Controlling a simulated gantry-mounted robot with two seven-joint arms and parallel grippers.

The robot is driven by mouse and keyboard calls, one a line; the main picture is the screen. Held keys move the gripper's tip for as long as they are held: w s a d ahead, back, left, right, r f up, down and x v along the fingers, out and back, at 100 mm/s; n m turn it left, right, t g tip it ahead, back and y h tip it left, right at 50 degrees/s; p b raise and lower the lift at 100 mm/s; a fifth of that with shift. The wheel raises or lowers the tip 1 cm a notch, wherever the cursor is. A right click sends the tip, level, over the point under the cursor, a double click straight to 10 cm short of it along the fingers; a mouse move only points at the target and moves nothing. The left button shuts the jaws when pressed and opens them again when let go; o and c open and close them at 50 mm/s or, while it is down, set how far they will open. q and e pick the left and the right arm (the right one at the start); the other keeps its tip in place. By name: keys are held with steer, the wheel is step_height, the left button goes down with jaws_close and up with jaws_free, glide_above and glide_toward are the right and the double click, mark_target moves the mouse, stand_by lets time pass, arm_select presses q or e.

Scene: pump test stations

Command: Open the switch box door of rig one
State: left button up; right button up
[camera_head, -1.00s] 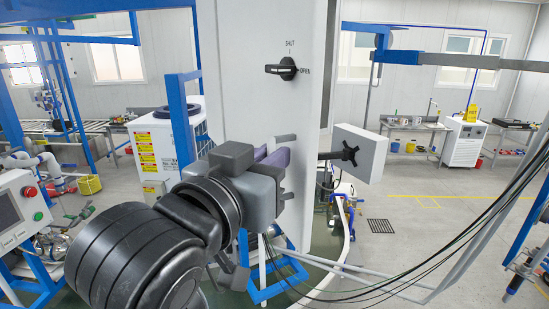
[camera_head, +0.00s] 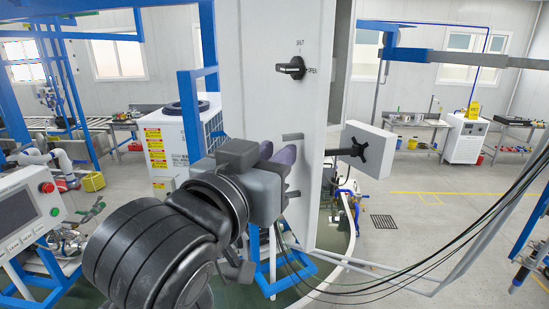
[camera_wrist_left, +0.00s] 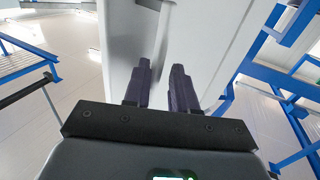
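The switch box door (camera_head: 262,105) is a tall, pale grey panel in the middle of the head view. Its black rotary handle (camera_head: 291,67) lies horizontal, with SHUT marked above and OPEN to its right. A small grey pull (camera_head: 292,137) sits lower on the panel. My left gripper (camera_head: 278,153) is just below this pull, its purple fingers pointing at the panel. In the left wrist view, the fingers (camera_wrist_left: 162,85) are apart, with pale panel surface between and behind them. I cannot tell whether they touch it. My right gripper is not in view.
Dark cables (camera_head: 440,255) hang across the lower right. A control box with a red button (camera_head: 25,212) is at the left. Open floor (camera_head: 440,210) lies at the back right.

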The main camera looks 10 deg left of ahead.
arm_select(q)
steer(key=shift+o, duration=1.3)
steer(key=shift+w+a+f, duration=0.15)
steer(key=shift+w, duration=0.15)
steer(key=shift+s, duration=0.25)
steer(key=p+v, duration=0.1)
steer(key=v, duration=0.9)
steer(key=shift+s, duration=0.35)
steer(key=shift+w, duration=0.1)
